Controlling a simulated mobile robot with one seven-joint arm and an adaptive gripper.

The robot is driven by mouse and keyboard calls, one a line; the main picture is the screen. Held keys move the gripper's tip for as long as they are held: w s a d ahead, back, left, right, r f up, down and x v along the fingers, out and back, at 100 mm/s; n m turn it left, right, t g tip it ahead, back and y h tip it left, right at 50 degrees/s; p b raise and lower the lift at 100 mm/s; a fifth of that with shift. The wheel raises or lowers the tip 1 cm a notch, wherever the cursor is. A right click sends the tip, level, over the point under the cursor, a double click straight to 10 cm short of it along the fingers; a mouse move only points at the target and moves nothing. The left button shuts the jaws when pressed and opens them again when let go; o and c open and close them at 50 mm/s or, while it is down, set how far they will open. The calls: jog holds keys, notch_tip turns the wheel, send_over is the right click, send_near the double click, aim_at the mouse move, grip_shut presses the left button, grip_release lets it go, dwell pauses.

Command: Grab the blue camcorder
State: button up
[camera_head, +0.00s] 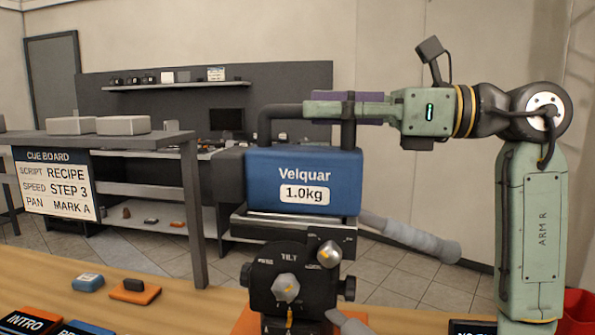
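The blue camcorder (263,182) sits on a black tripod head, its side label reading "Velquar 1.0kg". A dark lens end (230,176) points left. A black carry handle (279,110) arches over its top. My gripper (318,106) comes in level from the right at handle height. Its green and purple fingers overlap the right part of the handle's top bar and the rear post. The fingers hide part of the bar, so whether they press on it or stand open around it cannot be told.
The tripod head (300,275) has knobs and a grey pan handle (410,238) reaching right. A cue board (55,184) hangs on a grey shelf at left.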

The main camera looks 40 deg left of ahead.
aim_at(277, 109)
jog(key=x, duration=0.4)
jog(key=shift+s+a+f+p, duration=0.1)
jog(key=shift+f+p, duration=0.05)
jog(key=shift+p, duration=0.25)
jog(key=shift+c, duration=0.4)
grip_shut()
